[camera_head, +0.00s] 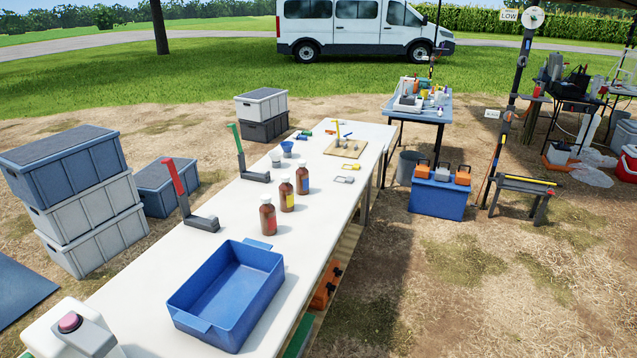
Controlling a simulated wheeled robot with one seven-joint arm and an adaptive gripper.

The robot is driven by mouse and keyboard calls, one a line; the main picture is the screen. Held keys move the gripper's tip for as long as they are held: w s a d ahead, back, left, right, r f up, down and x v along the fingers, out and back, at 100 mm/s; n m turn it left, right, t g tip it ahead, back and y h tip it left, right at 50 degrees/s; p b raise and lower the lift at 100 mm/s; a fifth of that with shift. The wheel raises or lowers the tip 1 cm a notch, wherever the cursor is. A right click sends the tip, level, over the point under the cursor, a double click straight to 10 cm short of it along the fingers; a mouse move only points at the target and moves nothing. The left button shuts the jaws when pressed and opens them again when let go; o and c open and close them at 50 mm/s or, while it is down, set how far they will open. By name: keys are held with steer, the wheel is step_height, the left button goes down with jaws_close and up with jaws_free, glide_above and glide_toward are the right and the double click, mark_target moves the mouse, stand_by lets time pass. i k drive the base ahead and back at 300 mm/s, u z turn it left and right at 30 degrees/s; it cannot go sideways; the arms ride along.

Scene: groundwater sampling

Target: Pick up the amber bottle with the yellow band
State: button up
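The amber bottle with the yellow band (286,197) stands upright on the long white table (345,205). It is the middle one of three similar amber bottles with white caps in a slanting row. The red-banded bottle (268,216) stands nearer and to its left. The blue-banded bottle (302,181) stands farther and to its right. Narrow gaps show between the three bottles, and nothing covers the yellow-banded one. My gripper is not in view.
An empty blue tray (258,248) sits on the table in front of the bottles. A red-topped upright bracket (175,178) and a green-topped one (237,145) stand along the left edge. Behind are small cups and a wooden board (346,149). Bare table lies right of the bottles.

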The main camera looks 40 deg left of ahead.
mark_target(285, 192)
steer(key=i, duration=2.2)
steer(key=u, duration=2.35)
